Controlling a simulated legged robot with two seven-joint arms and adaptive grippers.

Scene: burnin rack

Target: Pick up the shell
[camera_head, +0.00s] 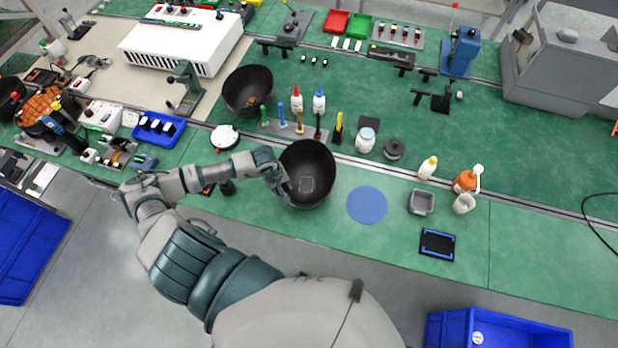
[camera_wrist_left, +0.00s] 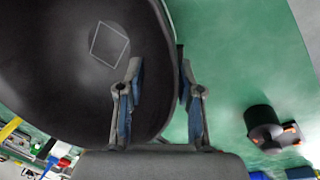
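The shell, a deep black bowl (camera_head: 310,165), stands near the front edge of the green bench; a light square outline shows on its inner floor. It fills the left of the left wrist view (camera_wrist_left: 60,70). My left gripper (camera_head: 283,187) is at the shell's left rim. In the left wrist view the gripper's fingers (camera_wrist_left: 160,75) straddle the rim, one over the inside and one outside. A gap shows between them, and firm contact on both sides is not visible. A second black bowl (camera_head: 242,84) stands farther back. My right gripper is not in view.
A tool holder (camera_head: 280,126) and glue bottles (camera_head: 319,101) stand behind the shell. A flat blue disc (camera_head: 367,205) lies to its right, then a grey square tray (camera_head: 421,202). A small dark cylinder (camera_wrist_left: 262,122) stands beside my gripper.

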